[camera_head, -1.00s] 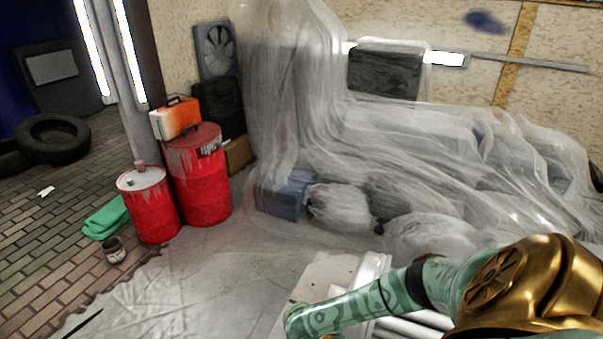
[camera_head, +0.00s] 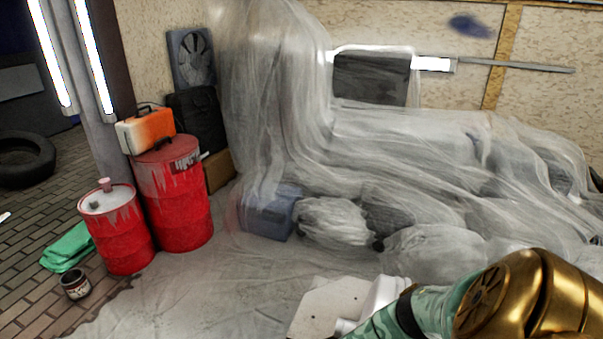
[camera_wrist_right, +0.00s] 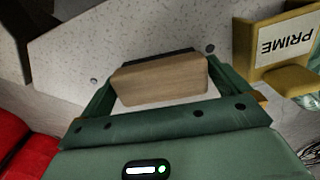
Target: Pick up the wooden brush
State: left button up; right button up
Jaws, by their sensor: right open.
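The wooden brush (camera_wrist_right: 162,80) shows in the right wrist view as a pale wooden block with a dark strip along its far edge. It is over a white speckled surface (camera_wrist_right: 80,45). My right gripper (camera_wrist_right: 163,76) is open, with one green finger at each side of the brush. I cannot tell whether the fingers touch it. In the head view my right arm comes in at the bottom right, and its gripper and the brush are out of frame. My left gripper is in neither view.
A white stand (camera_head: 335,300) is at the bottom of the head view. Red drums (camera_head: 172,195) and a small paint can (camera_head: 75,285) stand to the left. Sheet-covered bulky shapes (camera_head: 430,170) fill the back and right. Bare floor sheet (camera_head: 210,285) lies between.

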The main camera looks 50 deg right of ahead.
jog(key=shift+f, duration=0.4)
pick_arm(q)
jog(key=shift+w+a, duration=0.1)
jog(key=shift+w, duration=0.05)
pick_arm(e)
jog(key=shift+r, duration=0.15)
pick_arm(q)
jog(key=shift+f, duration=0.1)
pick_arm(e)
jog(key=c, duration=0.7)
jog(key=shift+r, duration=0.1)
jog(key=shift+c, duration=0.2)
